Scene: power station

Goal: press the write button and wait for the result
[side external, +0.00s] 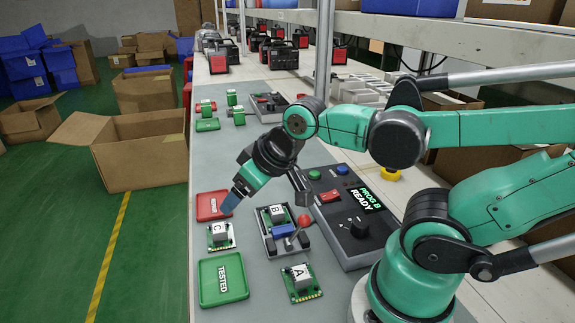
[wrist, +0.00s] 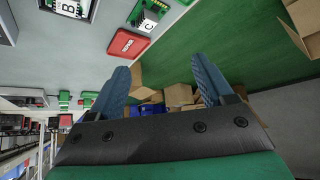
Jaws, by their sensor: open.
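The dark programmer box (side external: 345,215) stands on the bench with a screen (side external: 360,197) reading "PROG B READY". I cannot read which one is the write button. Board B (side external: 276,214) sits in the fixture (side external: 268,245) left of the box, by a red-knobbed lever (side external: 303,221). My gripper (side external: 230,204), with blue fingers, is over the red tray's edge, away from the buttons. In the wrist view my gripper (wrist: 160,66) is open and empty.
Board C (side external: 220,236) lies between the red tray (side external: 208,205) and the green "TESTED" tray (side external: 223,278). Board A (side external: 300,281) lies in front of the fixture. Small green and red parts (side external: 207,108) and another dark box (side external: 268,105) stand farther back. Cartons (side external: 140,150) are on the floor.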

